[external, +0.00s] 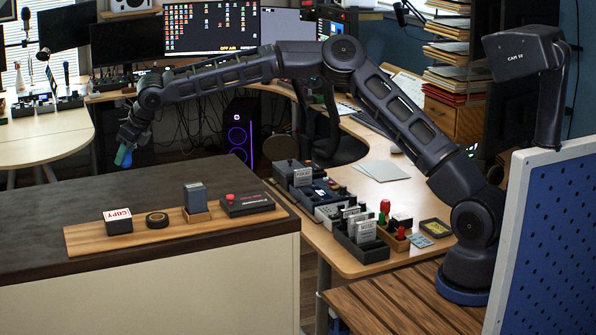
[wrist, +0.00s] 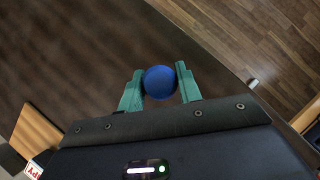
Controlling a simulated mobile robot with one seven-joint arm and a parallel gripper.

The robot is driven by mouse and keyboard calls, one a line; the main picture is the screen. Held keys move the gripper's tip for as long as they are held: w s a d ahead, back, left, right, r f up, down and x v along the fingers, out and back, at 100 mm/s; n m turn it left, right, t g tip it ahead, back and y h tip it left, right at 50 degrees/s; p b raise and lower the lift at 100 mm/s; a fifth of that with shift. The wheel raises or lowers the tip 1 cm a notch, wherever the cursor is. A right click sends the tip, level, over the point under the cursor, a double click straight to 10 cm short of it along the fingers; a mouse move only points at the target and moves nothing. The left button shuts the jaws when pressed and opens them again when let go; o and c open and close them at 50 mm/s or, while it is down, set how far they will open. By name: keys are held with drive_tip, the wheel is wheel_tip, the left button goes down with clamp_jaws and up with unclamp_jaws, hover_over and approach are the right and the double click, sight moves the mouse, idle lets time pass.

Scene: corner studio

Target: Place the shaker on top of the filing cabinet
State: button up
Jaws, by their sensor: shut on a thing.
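The shaker shows as a round blue top (wrist: 160,82) between the two teal fingers of my gripper (wrist: 160,90) in the wrist view. My gripper is shut on it. The dark top (wrist: 75,60) lies below the shaker in the wrist view. The shaker's lower part is hidden, and I cannot tell whether it touches the top.
A wooden board (external: 90,240) on the cabinet carries a COPY box (external: 118,220), a black roll (external: 157,219), a grey block (external: 195,197) and a black box with a red button (external: 246,203). The top behind the board is clear. A cluttered desk (external: 375,190) stands at right.

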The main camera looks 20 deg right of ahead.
sight(127, 166)
drive_tip(key=shift+f, duration=2.1)
drive_tip(key=shift+f, duration=0.15)
drive_tip(key=o, duration=1)
drive_tip(key=shift+v, duration=6.15)
